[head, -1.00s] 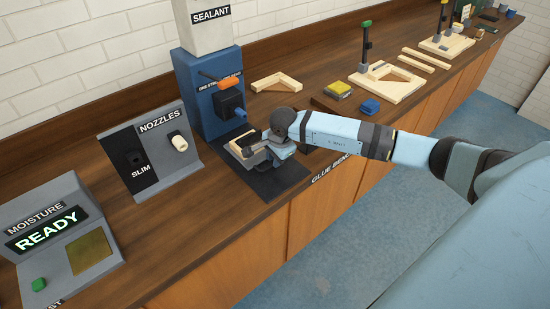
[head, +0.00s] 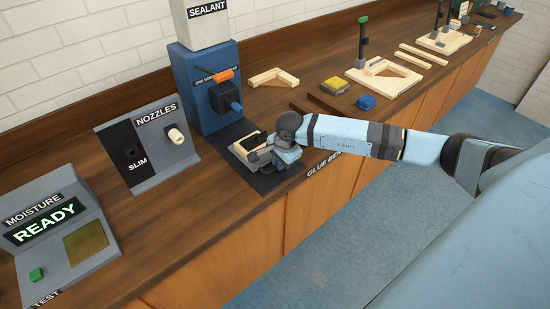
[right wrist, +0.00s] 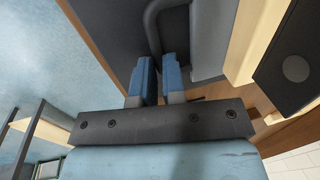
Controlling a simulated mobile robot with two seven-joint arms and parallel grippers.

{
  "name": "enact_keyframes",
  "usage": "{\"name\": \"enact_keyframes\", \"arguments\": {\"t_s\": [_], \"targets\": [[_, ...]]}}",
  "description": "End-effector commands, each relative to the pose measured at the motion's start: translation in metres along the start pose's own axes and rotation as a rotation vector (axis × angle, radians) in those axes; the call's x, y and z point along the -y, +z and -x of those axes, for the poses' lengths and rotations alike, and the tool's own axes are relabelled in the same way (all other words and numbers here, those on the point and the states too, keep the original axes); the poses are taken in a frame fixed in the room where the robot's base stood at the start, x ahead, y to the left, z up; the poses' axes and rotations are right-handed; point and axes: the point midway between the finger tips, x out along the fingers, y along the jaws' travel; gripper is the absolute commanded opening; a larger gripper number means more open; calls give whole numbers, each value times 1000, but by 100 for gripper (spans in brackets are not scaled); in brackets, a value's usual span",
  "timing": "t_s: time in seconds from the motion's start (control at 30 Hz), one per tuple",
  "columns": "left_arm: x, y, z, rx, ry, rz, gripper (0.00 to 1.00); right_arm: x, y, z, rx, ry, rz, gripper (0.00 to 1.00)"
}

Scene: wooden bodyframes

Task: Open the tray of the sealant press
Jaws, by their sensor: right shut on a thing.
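The sealant press (head: 207,100) is a blue stand with a white block marked SEALANT on top, at the back of the bench. Its grey tray (head: 239,153) sits on a dark base plate (head: 235,131) in front of the press, with pale wood pieces on it. My right gripper (head: 268,156) is at the tray's front side. In the right wrist view its blue fingers (right wrist: 159,82) are shut on a grey looped handle (right wrist: 152,22). The arm hides part of the tray. My left gripper is not in view.
A nozzle stand (head: 150,148) and a moisture tester (head: 60,240) reading READY stand left of the press. Bare bench lies between the stands.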

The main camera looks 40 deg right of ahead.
Motion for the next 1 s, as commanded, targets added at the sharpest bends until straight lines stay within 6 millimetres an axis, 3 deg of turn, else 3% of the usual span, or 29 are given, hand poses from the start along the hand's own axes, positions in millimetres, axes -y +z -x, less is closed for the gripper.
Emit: {"name": "enact_keyframes", "arguments": {"t_s": [0.1, 0.23, 0.57, 0.6, 0.63, 1.0], "targets": [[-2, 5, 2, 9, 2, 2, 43, -28, -2, 3, -4, 6, 3, 0], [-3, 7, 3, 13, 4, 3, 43, -43, -1, 8, -2, 4, 2, 0], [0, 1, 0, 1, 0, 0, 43, -46, 0, 8, -1, 4, 0, 0], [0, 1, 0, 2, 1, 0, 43, -46, 0, 8, -1, 4, 0, 17], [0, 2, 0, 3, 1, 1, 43, -46, 0, 8, -1, 4, 0, 21], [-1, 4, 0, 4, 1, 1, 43, -46, 0, 15, 0, 2, 1, 21]]}}
